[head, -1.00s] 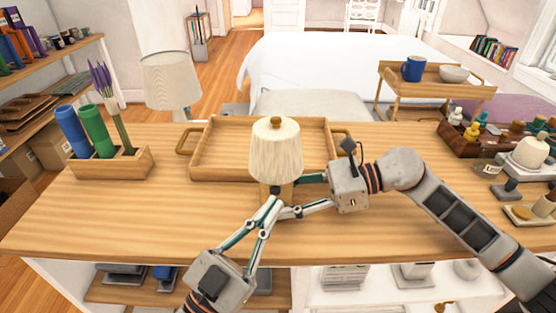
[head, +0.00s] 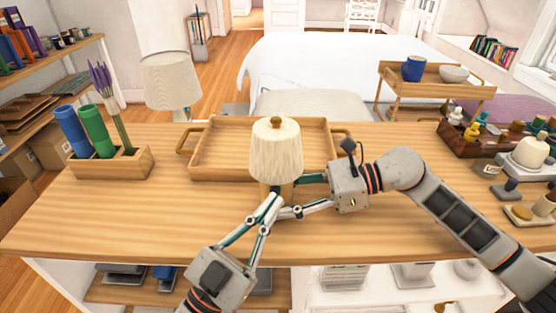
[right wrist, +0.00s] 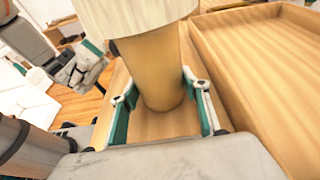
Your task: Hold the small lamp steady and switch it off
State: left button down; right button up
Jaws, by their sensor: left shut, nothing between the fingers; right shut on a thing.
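The small lamp (head: 276,152) has a cream shade with a brown knob on top and a tan round base. It stands upright on the wooden table, in front of the tray. My right gripper (right wrist: 160,88) reaches in from the right and is shut around the lamp's base, one finger on each side. The base also shows between its fingers in the right wrist view (right wrist: 152,68). My left gripper (head: 272,200) is shut and empty, its tips close in front of the lamp's base below the shade. I cannot tell whether they touch it. I cannot make out a switch or whether the lamp is lit.
A wooden tray (head: 222,175) lies just behind the lamp. A wooden holder (head: 128,167) with blue and green cylinders and purple flowers stands at left. A larger lamp (head: 172,82) is behind the table. Small items crowd the right end. The table's front left is clear.

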pick_arm(q)
jog(key=shift+w, duration=0.2)
dwell(0.5)
jog(key=shift+w, duration=0.45)
dwell(0.4)
jog(key=shift+s, duration=0.65)
jog(key=s, duration=0.6)
jog(key=shift+a, duration=0.15)
dwell(0.5)
